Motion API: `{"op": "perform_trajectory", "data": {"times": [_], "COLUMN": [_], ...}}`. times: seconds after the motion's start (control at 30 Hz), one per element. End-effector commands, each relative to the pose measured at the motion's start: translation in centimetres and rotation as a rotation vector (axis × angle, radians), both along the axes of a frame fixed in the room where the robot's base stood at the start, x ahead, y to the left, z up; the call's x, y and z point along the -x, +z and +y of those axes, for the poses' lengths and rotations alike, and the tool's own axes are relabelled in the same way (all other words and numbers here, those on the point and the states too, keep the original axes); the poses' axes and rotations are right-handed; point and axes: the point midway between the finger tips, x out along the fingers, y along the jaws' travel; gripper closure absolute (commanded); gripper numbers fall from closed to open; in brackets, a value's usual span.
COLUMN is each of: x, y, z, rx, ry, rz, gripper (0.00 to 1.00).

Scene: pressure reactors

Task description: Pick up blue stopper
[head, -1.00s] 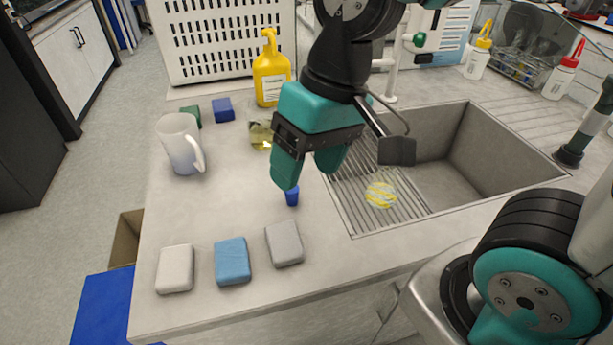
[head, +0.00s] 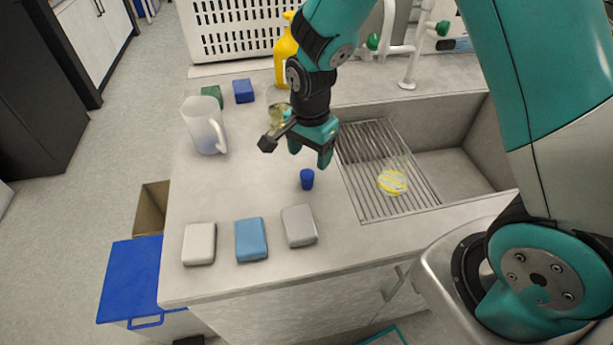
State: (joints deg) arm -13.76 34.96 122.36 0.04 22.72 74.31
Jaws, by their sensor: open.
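The blue stopper (head: 307,179) is a small dark blue cylinder standing on the counter, left of the sink's drainer. It is fully in sight and nothing touches it. My gripper (head: 311,155) has teal fingers that point down. It is open and empty, above and slightly behind the stopper in the head view. The exact height of the fingertips over the counter is hard to tell.
Three sponges, white (head: 199,244), blue (head: 251,240) and grey (head: 299,226), lie in front. A frosted jug (head: 204,126) stands left. A glass vessel (head: 279,113) and a yellow bottle (head: 286,62) are behind my gripper. The sink (head: 455,165) with a ribbed drainer (head: 375,150) is right.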

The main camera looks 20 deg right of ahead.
Motion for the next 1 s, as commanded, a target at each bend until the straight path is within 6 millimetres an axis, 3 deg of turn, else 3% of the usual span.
{"op": "perform_trajectory", "data": {"times": [0.33,0.6,0.9,1.0], "x": [0.2,0.3,0.3,0.3], "y": [-3.1,-6.7,-7.3,-7.3], "z": [0.3,0.7,0.7,0.7], "rx": [0.001,0.000,0.000,0.000], "ry": [0.003,0.002,0.002,0.002], "rz": [0.003,0.002,-0.001,-0.001], "gripper": [0.34,0.34,0.34,0.57]}}
